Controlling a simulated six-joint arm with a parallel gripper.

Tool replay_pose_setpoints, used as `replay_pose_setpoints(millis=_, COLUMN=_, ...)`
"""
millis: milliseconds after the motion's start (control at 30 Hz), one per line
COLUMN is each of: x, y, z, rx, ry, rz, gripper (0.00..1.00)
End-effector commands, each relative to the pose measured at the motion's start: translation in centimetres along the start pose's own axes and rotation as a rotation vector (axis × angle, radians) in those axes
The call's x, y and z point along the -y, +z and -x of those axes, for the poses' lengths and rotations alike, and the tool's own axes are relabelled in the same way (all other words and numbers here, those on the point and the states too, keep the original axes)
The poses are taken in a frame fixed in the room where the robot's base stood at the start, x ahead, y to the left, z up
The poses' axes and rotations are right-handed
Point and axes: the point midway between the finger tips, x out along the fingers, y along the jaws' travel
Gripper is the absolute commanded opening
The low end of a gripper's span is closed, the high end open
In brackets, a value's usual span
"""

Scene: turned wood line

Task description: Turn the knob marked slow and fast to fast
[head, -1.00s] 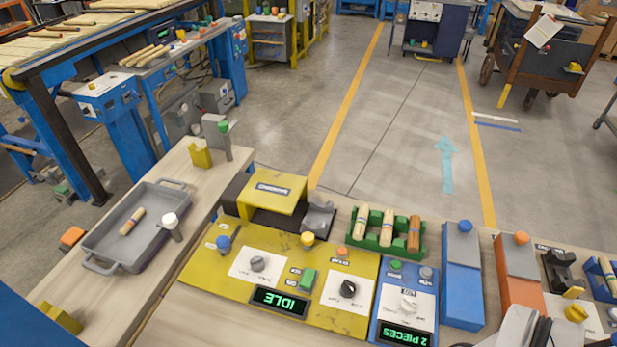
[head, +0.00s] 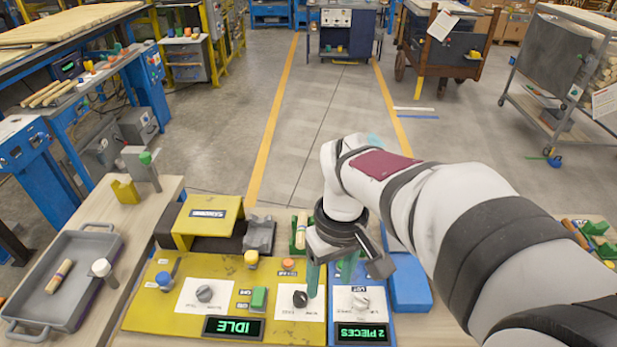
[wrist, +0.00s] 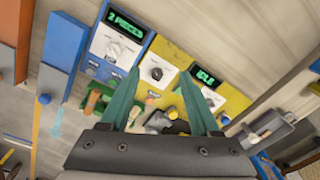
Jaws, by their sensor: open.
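A yellow panel (head: 150,310) carries a black knob (head: 300,299) on a white plate at its right and a grey knob (head: 204,293) on another white plate at its left. The lettering around the knobs is too small to read, so I cannot tell which is marked slow and fast. My gripper (head: 330,279), with green fingers, is open and empty above the panels, close to the black knob. In the wrist view the black knob (wrist: 157,73) appears between the fingertips (wrist: 160,76); no contact is visible.
A blue panel (head: 346,325) with a pale knob (head: 360,302) and a "2 PIECES" display adjoins on the right. The yellow panel's display (head: 233,327) reads IDLE. A green button (head: 258,298) and orange button (head: 289,264) stand near the black knob. A grey tray (head: 98,243) lies left.

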Motion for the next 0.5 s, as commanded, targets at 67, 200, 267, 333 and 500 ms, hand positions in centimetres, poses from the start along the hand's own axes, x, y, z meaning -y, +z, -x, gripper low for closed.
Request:
replay_pose_setpoints(millis=67, x=0.3, y=-4.8, z=-2.1, rx=0.013, ry=0.022, rz=0.237, gripper=0.74)
replay_pose_setpoints(millis=200, x=0.8, y=-9.2, z=-4.5, rx=0.019, ry=0.046, rz=0.484, gripper=0.74)
replay_pose_setpoints(millis=267, x=0.9, y=-9.7, z=-4.9, rx=0.019, ry=0.049, rz=0.517, gripper=0.74)
replay_pose_setpoints(millis=333, x=0.9, y=-9.8, z=-5.0, rx=0.019, ry=0.05, rz=0.524, gripper=0.74)
replay_pose_setpoints(millis=500, x=0.8, y=-9.6, z=-7.3, rx=0.024, ry=0.048, rz=0.522, gripper=0.74)
